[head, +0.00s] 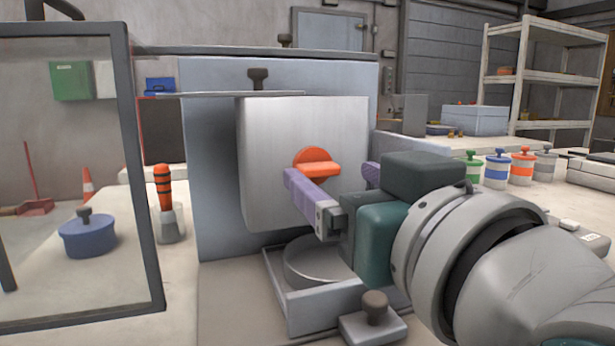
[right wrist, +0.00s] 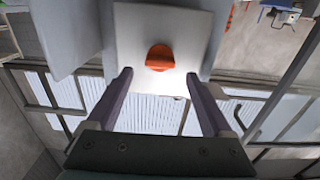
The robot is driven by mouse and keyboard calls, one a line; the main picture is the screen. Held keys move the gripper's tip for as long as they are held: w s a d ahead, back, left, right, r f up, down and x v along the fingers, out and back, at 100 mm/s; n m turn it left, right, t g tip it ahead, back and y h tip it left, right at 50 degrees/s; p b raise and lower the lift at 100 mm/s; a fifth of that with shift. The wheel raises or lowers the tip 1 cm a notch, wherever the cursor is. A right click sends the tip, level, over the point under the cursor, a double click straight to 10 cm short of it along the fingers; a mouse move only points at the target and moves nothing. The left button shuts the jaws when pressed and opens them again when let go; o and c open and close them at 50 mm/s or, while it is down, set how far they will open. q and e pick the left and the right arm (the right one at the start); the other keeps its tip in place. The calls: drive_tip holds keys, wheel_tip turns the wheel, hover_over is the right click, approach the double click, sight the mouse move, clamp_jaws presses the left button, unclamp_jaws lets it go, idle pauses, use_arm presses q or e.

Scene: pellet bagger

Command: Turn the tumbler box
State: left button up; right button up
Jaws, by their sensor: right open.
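The tumbler box (head: 268,140) is a light grey metal box at the middle of the head view, in front of a grey-blue upright panel. An orange knob (head: 318,163) with a raised bar sits on its front face. In the right wrist view the knob (right wrist: 160,58) lies ahead of the fingertips, on the pale box face (right wrist: 185,35). My right gripper (head: 328,174) is open, with its purple fingers spread and pointing at the knob. The knob appears between the finger lines but beyond the tips, not gripped. My left gripper is not in view.
A round pan in a grey tray (head: 290,308) stands below the box. A small block with a knob (head: 374,318) is in front. A framed clear panel (head: 140,165) stands at left, near a blue lidded pot (head: 87,237) and an orange-striped handle in a holder (head: 164,190). Lidded jars (head: 497,170) stand at right.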

sight(322, 169)
drive_tip(key=shift+x, duration=1.55)
drive_tip(key=shift+c, duration=0.2)
clamp_jaws()
